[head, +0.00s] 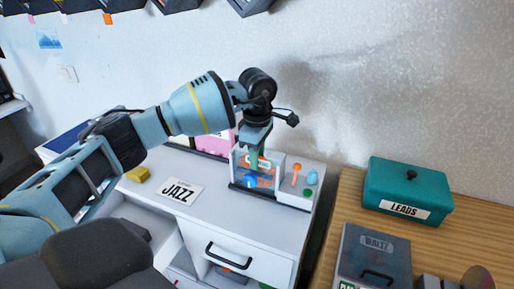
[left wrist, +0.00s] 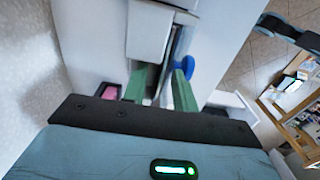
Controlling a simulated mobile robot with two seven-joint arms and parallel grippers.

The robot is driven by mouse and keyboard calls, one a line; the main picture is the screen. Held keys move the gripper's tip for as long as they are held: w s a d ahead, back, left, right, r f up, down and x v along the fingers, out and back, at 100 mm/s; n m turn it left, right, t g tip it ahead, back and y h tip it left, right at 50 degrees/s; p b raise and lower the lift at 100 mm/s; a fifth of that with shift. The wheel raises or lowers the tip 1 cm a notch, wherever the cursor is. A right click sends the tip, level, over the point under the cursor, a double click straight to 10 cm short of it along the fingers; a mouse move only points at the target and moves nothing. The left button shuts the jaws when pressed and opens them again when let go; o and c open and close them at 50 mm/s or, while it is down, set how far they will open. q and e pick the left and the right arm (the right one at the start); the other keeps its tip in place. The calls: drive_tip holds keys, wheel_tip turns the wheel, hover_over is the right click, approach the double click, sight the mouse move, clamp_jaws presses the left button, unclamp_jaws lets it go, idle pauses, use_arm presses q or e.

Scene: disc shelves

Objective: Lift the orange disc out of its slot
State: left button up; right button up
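A small light-coloured rack (head: 236,182) stands on the white cabinet, with an orange patch, which looks like the orange disc (head: 265,183), inside its front. A white label and a round blue piece (head: 249,180) also show there. My left gripper (head: 255,160) points down into the top of the rack. In the left wrist view its two green fingers (left wrist: 161,88) stand apart, with thin upright edges between them. I cannot tell whether either finger touches a disc. A blue knob (left wrist: 183,66) shows beside the right-hand finger. The orange disc cannot be made out in that view. My right gripper is out of view.
Right of the rack are an orange-topped piece (head: 296,170) and a pale blue one (head: 312,178). A JAZZ card (head: 180,191) and yellow block (head: 138,174) lie left. A teal LEADS box (head: 408,186) and grey WALTZ case (head: 373,255) sit on the wooden table.

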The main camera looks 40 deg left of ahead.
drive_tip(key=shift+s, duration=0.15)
use_arm(q)
clamp_jaws()
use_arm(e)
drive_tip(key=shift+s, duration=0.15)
use_arm(q)
drive_tip(key=shift+r, duration=0.15)
